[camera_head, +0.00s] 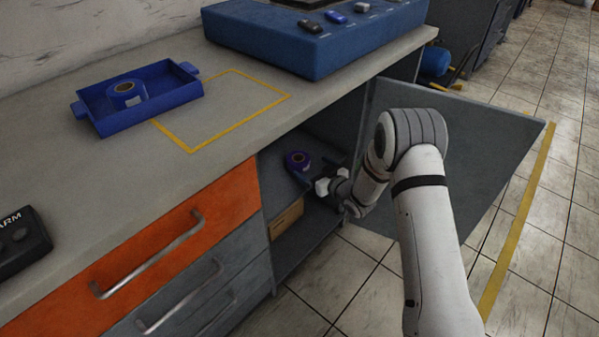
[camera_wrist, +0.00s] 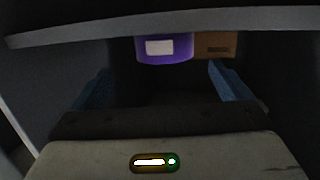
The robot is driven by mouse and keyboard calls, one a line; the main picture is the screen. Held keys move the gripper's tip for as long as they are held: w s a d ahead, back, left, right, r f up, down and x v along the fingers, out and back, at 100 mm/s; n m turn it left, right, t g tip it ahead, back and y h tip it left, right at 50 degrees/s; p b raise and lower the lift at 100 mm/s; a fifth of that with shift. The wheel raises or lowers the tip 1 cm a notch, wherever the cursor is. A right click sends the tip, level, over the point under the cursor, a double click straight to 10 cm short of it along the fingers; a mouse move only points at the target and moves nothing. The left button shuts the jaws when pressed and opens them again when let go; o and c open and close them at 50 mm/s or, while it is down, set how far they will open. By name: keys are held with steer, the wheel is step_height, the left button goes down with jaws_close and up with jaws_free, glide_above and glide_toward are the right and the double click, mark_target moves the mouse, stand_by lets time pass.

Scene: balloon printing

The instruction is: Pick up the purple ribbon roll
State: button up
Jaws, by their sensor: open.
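The purple ribbon roll (camera_head: 298,160) lies inside the open cabinet under the counter. In the wrist view, the roll (camera_wrist: 166,47) shows a white label and sits straight ahead, beyond the fingers, with its upper part hidden by a grey shelf edge. My gripper (camera_head: 311,172) reaches into the cabinet in front of the roll. In the wrist view, its two blue fingers (camera_wrist: 158,88) are wide apart with nothing between them. The fingers appear short of the roll, with a gap between.
The open grey door (camera_head: 470,150) is beside my arm. A blue tray (camera_head: 168,103) holding a blue roll (camera_head: 126,94) and a blue machine (camera_head: 310,45) stand on the counter.

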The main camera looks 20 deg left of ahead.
mark_target(299, 163)
steer(key=shift+a+f, duration=0.4)
steer(key=b+x, duration=0.1)
steer(key=x, duration=0.1)
steer(key=b+x, duration=0.1)
steer(key=x, duration=0.1)
steer(key=b+x, duration=0.1)
steer(key=x, duration=0.1)
steer(key=shift+s+a+f, duration=0.1)
steer(key=shift+a+f, duration=0.15)
steer(key=shift+f, duration=0.05)
steer(key=shift+w+a, duration=0.3)
steer(key=shift+a, duration=0.05)
steer(key=shift+r, duration=0.1)
steer(key=c, duration=1.1)
